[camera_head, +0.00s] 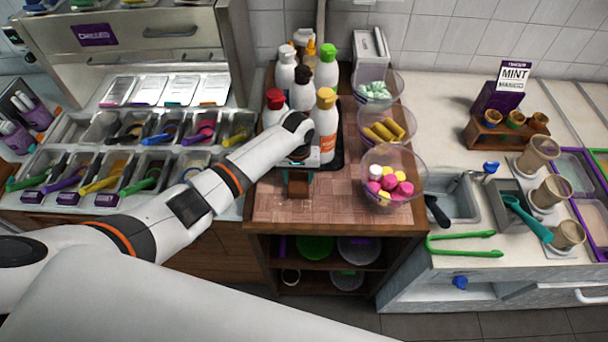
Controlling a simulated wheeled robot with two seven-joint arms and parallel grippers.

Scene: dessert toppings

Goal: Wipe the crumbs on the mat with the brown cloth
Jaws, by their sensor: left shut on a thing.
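The mat (335,203) is a pinkish-brown checked surface on top of the wooden stand. My left gripper (298,178) reaches in from the left and points down over the mat's left part, just in front of the bottles. It is shut on a small brown thing that looks like the brown cloth (298,188); my wrist and hand hide much of it. I cannot tell whether the cloth touches the mat. Crumbs are too small to make out on the mat. My right gripper is not in view.
Sauce bottles (326,125) stand in a dark tray behind my gripper. Clear bowls line the mat's right side, the nearest (394,178) holding pink, yellow and white balls. Topping bins with scoops (145,172) lie left. The mat's front is clear.

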